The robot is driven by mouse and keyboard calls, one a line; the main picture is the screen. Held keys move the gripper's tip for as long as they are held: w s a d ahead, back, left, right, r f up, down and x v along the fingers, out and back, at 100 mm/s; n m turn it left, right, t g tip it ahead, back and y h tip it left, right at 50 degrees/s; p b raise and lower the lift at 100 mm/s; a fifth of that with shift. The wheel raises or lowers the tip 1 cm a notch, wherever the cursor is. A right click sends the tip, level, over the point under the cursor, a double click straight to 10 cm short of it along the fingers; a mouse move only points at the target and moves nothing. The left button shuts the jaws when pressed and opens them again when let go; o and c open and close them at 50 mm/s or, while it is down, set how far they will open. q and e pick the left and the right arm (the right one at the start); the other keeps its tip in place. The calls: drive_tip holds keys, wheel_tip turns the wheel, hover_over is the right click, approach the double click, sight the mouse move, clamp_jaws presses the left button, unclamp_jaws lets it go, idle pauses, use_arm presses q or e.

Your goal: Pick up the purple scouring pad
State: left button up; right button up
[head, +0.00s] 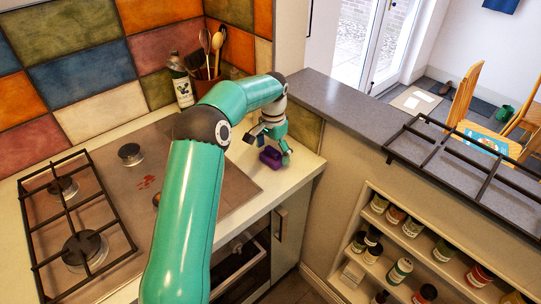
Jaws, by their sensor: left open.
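The purple scouring pad (271,158) lies on the pale worktop near its right corner, to the right of the hob. My left arm reaches in from the bottom and bends over toward that corner. My left gripper (267,146) is open and close above the pad, its fingers pointing down. One finger overlaps the pad's right side in the picture, and I cannot tell whether it touches. My right gripper is not in view.
A hob grate (70,220) sits at left. An olive oil bottle (181,82) and a pot of wooden utensils (206,84) stand by the tiled wall. A raised grey ledge (335,100) with another grate (470,172) borders the right; jars fill the shelves (409,240) below.

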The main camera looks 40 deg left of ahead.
use_arm(q)
drive_tip(key=c, duration=1.1)
drive_tip(key=shift+r, duration=0.85)
wheel_tip(320, 180, up, 10)
drive_tip(key=p, duration=0.1)
wheel_tip(320, 180, up, 8)
drive_tip(key=p, duration=0.5)
hover_over(273, 149)
drive_tip(key=shift+s+d+r, duration=0.1)
drive_tip(key=shift+s+r, duration=0.05)
drive_tip(key=shift+r, duration=0.05)
